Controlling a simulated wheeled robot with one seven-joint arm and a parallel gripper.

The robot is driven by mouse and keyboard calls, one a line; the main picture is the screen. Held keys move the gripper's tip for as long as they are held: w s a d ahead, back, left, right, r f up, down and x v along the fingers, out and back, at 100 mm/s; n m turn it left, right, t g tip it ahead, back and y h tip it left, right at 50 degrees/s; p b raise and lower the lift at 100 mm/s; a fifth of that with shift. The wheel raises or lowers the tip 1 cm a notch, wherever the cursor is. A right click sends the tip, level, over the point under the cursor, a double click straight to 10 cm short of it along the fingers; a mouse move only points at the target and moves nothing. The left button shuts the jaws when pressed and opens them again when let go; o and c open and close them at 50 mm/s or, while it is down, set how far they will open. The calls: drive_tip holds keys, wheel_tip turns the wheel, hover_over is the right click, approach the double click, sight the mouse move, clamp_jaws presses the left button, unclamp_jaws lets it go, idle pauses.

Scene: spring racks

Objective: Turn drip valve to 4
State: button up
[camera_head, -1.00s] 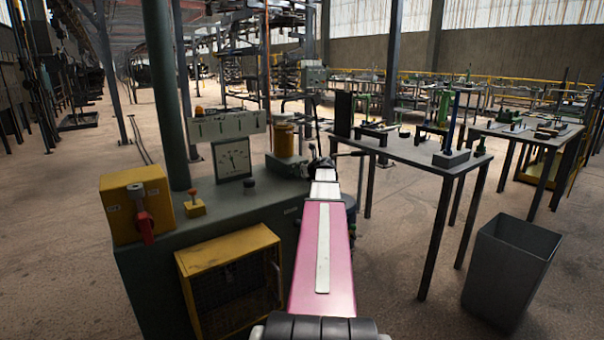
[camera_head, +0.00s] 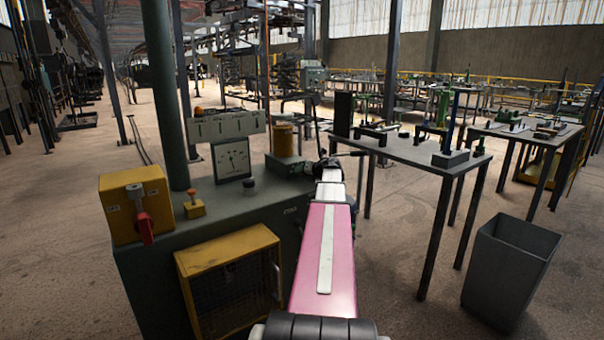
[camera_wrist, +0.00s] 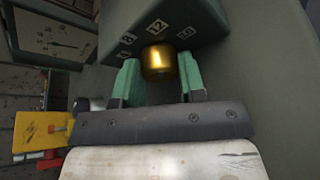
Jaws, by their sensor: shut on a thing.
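The drip valve is a brass knob (camera_wrist: 158,62) on the grey-green block (camera_wrist: 185,18) in the wrist view. Number plates curve around it; I can read 8 and 12, while the plates at either end are hard to read. I see no clear pointer mark on the knob. My gripper (camera_wrist: 160,78) has its two green fingers on either side of the knob, shut on it. In the head view my gripper (camera_head: 324,166) is at the right end of the green machine (camera_head: 215,225), and the knob is hidden there.
A yellow cylinder (camera_head: 284,139) stands just left of my gripper. A dial gauge (camera_head: 232,160) and a yellow switch box with a red handle (camera_head: 136,204) are further left. A table with tools (camera_head: 415,156) stands close on the right, with a grey bin (camera_head: 510,265) in front.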

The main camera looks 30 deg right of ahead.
idle(0.3)
drive_tip(key=o, duration=0.9)
